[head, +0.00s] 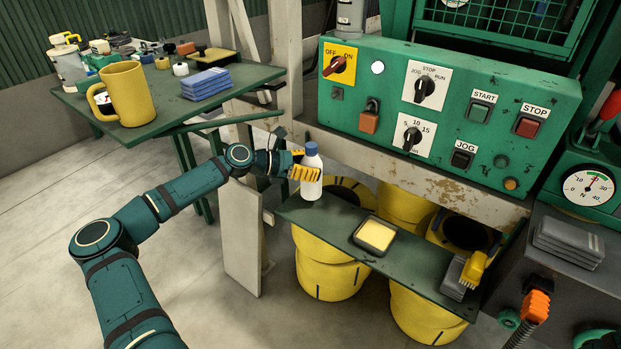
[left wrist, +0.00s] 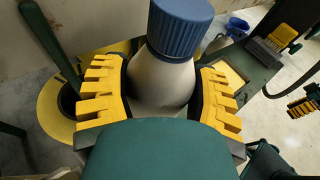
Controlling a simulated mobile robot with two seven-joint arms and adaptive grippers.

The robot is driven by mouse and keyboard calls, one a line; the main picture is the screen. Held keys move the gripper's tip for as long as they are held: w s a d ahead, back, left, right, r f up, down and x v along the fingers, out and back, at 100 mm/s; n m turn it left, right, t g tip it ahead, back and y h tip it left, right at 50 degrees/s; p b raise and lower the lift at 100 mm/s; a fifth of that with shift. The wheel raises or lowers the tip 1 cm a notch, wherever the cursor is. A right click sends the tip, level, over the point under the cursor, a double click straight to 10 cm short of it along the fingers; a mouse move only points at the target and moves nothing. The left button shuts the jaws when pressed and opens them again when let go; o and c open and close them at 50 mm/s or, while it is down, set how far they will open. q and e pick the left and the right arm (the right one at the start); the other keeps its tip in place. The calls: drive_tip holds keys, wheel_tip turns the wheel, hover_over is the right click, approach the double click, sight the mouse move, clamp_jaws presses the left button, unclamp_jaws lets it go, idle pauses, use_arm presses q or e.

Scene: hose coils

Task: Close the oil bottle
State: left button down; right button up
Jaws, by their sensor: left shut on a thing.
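The oil bottle (head: 311,176) is white with a blue cap (head: 311,149) on its top. It stands upright at the left end of the narrow green shelf. My left gripper (head: 304,174) is shut on the bottle's body from the left, with its yellow fingers on either side. In the left wrist view, the bottle (left wrist: 162,82) sits between the yellow finger pads, and the blue cap (left wrist: 180,28) is above them. I cannot tell whether the cap is screwed tight.
The green shelf (head: 325,217) also holds a yellow sponge in a dark tray (head: 375,236) and a yellow-handled brush (head: 472,268). Yellow hose coils (head: 328,275) stand below. The green control panel (head: 450,105) rises behind. A table (head: 170,112) with a yellow mug (head: 128,94) is at left.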

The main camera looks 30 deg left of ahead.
use_arm(q)
wheel_tip(320, 180, down, 4)
drive_tip(key=shift+r+b, duration=0.25)
drive_tip(key=shift+b, duration=0.2)
drive_tip(key=shift+f, duration=0.2)
drive_tip(key=shift+c, duration=0.6)
unclamp_jaws()
drive_tip(key=shift+r, duration=0.15)
drive_tip(key=p+v, duration=0.1)
drive_tip(key=v, duration=1.1)
drive_tip(key=shift+p, duration=0.4)
